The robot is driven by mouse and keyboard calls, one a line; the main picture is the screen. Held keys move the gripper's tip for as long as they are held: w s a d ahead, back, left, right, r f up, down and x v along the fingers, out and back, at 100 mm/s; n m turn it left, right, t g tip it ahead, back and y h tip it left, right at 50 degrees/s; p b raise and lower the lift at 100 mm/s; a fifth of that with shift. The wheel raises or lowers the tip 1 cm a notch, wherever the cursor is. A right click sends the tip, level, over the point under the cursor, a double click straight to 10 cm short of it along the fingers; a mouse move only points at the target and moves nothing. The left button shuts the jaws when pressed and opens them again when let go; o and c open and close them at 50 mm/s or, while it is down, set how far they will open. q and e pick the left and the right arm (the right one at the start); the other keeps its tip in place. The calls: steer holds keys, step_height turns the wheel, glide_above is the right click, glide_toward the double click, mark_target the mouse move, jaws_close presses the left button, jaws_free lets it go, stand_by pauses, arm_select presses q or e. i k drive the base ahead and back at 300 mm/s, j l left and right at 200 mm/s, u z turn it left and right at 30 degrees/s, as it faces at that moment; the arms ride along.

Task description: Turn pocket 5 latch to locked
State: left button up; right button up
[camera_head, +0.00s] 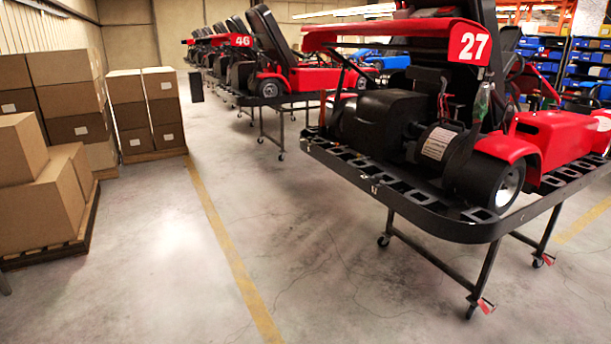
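A red kart numbered 27 (470,47) sits on a black wheeled stand (455,226) at the right. The stand's near and left edge has a row of rectangular openings (400,194) that may be the pockets. No pocket numbers can be read. I cannot make out the pocket 5 latch or whether it is locked. Neither of my grippers is in view.
Stacked cardboard boxes (40,190) stand on pallets at the left. More red karts (300,78) on stands line up behind. Blue bins (590,60) fill shelves at the back right. The concrete floor (170,250) is clear, with a yellow line (232,255).

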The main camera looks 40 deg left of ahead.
mark_target(378, 177)
steer(key=u, duration=0.9)
steer(key=i+j, duration=0.45)
steer(key=i, duration=0.15)
